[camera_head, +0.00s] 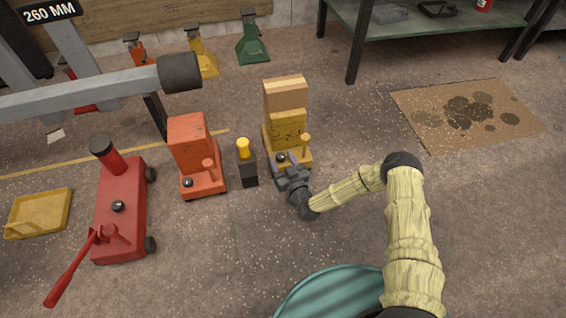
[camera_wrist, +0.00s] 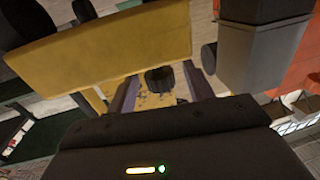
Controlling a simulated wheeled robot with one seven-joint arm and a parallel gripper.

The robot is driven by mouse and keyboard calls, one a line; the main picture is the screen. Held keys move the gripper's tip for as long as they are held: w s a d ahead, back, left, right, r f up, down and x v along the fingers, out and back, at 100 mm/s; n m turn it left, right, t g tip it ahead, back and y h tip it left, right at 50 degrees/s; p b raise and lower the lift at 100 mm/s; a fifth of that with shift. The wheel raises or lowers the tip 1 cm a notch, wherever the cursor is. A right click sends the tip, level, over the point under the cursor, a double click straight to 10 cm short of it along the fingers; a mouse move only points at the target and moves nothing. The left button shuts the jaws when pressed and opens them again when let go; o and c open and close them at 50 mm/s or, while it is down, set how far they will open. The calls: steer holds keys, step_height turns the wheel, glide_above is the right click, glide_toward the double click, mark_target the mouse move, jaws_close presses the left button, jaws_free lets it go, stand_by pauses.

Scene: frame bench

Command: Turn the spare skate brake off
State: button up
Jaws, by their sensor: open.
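A yellow skate (camera_head: 287,131) stands on the floor with a wooden block (camera_head: 285,93) on top. A small black knob (camera_head: 281,157) sits low on its near side, beside a yellow peg (camera_head: 305,139). An orange skate (camera_head: 190,143) stands to its left, with a black knob (camera_head: 188,183) and an orange peg (camera_head: 208,164). No visible mark tells which is the spare. My gripper (camera_head: 284,164) is open at the yellow skate's knob. In the wrist view the black knob (camera_wrist: 159,79) appears between the two purple fingers (camera_wrist: 161,92); I cannot tell whether they touch it.
A dark post with a yellow top (camera_head: 245,163) stands between the skates. It seems to be the grey block (camera_wrist: 262,52) close to my gripper in the wrist view. A red floor jack (camera_head: 120,210) is at left. Open floor lies right, before a stained cardboard sheet (camera_head: 430,115).

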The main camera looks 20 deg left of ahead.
steer(key=shift+c, duration=0.4)
steer(key=c, duration=0.9)
steer(key=shift+r+p, duration=0.1)
steer(key=shift+p, duration=0.2)
steer(key=shift+m+t+h+p, duration=0.3)
steer(key=shift+h, duration=0.1)
steer(key=shift+r+m+t+h+p, duration=0.15)
steer(key=shift+m+t+h+p, duration=0.35)
steer(key=shift+p, duration=0.5)
steer(key=m+h+p, duration=0.1)
steer(key=t+h+p, duration=0.1)
steer(key=shift+s+a+m+h+p, duration=0.2)
steer(key=shift+a+m+h+p, duration=0.1)
steer(key=shift+m+p, duration=0.1)
steer(key=shift+d+f+m+t+h+p, duration=0.1)
steer(key=shift+f+m+t+h+p, duration=0.2)
steer(key=shift+m+t+h, duration=0.45)
steer(key=shift+g, duration=0.25)
steer(key=o, duration=1)
